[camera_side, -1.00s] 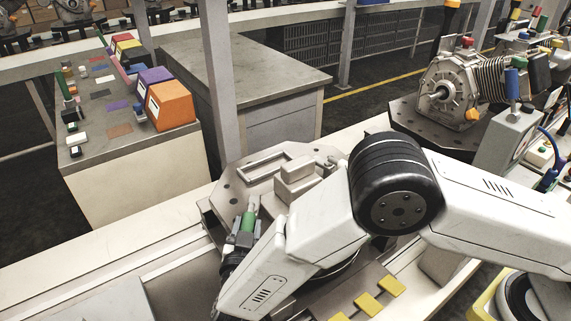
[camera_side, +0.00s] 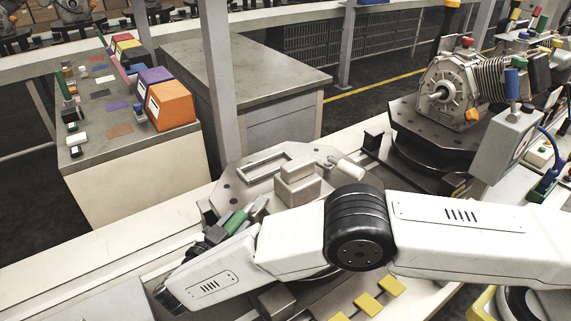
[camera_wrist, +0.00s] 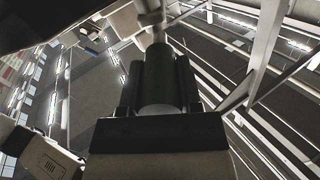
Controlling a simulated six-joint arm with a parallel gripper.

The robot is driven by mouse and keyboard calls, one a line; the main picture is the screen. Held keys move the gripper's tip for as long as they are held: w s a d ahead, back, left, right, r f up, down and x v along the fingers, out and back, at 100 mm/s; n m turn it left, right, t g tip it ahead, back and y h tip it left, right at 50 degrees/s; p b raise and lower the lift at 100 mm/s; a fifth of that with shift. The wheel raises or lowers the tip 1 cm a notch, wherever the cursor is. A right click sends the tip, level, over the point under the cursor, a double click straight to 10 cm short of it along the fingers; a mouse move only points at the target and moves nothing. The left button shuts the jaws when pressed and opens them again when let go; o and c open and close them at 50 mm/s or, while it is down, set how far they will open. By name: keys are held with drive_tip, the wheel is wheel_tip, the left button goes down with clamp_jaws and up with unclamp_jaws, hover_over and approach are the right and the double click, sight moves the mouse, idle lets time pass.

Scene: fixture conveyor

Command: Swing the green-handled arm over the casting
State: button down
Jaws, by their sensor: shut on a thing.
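The green handle (camera_side: 236,221) shows in the side view at the front left of a pale metal fixture plate (camera_side: 233,181), leaning up to the right. My gripper (camera_side: 225,229) is shut around it, partly hidden by my wrist. In the wrist view the dark green handle (camera_wrist: 158,78) stands between the two dark jaws of my gripper (camera_wrist: 160,88), with a pale rod at its far end. A stepped pale grey block (camera_side: 297,184) sits on the plate, right of the handle; I cannot tell whether it is the casting. The swing arm's body is mostly hidden.
A finned grey machine (camera_side: 450,92) stands on a dark turntable at the right. A grey control box (camera_side: 505,140) is in front of it. Yellow blocks (camera_side: 367,303) lie at the front. A side bench (camera_side: 92,153) with coloured boxes stands at the left.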

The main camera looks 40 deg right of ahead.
drive_tip(key=shift+w+a+m+g+h, duration=0.15)
drive_tip(key=shift+w+m+g+h, duration=0.2)
drive_tip(key=shift+m+g+h, duration=0.45)
drive_tip(key=shift+c, duration=1.4)
unclamp_jaws()
drive_tip(key=shift+y, duration=0.3)
drive_tip(key=shift+a, duration=0.15)
drive_tip(key=shift+v, duration=1.35)
drive_tip(key=shift+r, duration=3.55)
